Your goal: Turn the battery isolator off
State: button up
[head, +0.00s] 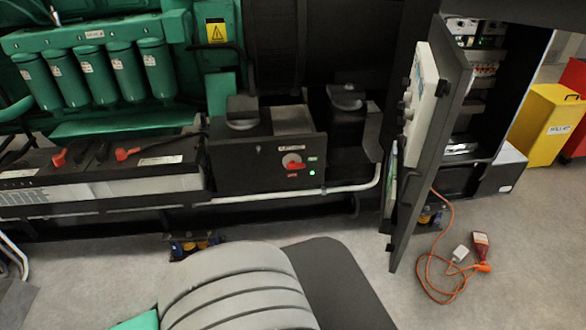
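The battery isolator (294,163) is on the front face of a black box (240,168) near the middle of the head view. It has a red handle on a pale round plate. The handle looks roughly horizontal. A small green label is at its upper right and a small red label is below it. A green lamp (312,172) is lit at its right. The fine lettering is too small to read. My gripper is not in view.
Batteries with red terminal covers (128,154) stand left of the box. A pale pipe (290,196) runs below it. An open cabinet door (430,140) juts out at the right. An orange cable (428,278) lies on the floor. Yellow (540,122) and red bins stand far right.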

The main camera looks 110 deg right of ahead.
aim_at(292, 164)
jog(key=z, duration=3.4)
jog(key=i, duration=0.55)
jog(key=u, duration=1)
